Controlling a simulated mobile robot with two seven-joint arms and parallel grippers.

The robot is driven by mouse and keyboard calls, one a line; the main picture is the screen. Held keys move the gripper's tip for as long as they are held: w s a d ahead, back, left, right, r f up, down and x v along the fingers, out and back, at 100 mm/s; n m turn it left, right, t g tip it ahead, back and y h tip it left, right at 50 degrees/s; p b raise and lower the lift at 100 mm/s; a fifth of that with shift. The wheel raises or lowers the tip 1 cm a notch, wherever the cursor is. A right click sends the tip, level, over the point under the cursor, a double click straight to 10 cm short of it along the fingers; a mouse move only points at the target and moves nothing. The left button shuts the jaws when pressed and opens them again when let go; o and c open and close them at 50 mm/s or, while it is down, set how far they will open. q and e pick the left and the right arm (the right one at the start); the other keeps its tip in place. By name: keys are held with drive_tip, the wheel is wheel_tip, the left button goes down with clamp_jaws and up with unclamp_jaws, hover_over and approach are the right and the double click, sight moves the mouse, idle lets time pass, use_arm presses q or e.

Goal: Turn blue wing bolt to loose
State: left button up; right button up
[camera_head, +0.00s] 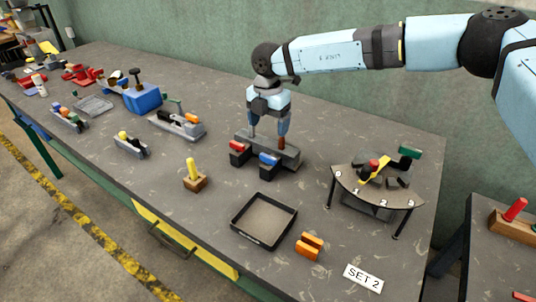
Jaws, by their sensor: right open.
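The blue wing bolt (269,158) appears as a small blue piece on top of a dark block at the front of a grey fixture (290,155) in the middle of the table. A matching red piece (237,146) sits on the dark block to its left. My right gripper (268,138) points down over the fixture, just behind the blue and red pieces, with its fingers apart. I see nothing held between them. Whether a fingertip touches the fixture cannot be told. My left gripper is out of view.
A black tray (235,226), orange blocks (309,245) and a yellow peg on a wooden base (194,176) stand nearer the front edge. A curved stand (400,197) is to the right. Several other fixtures, including a blue box (143,97), fill the left.

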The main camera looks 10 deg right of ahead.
sight(268, 156)
wheel_tip(268, 156, down, 11)
drive_tip(key=shift+r, duration=0.15)
drive_tip(key=c, duration=0.9)
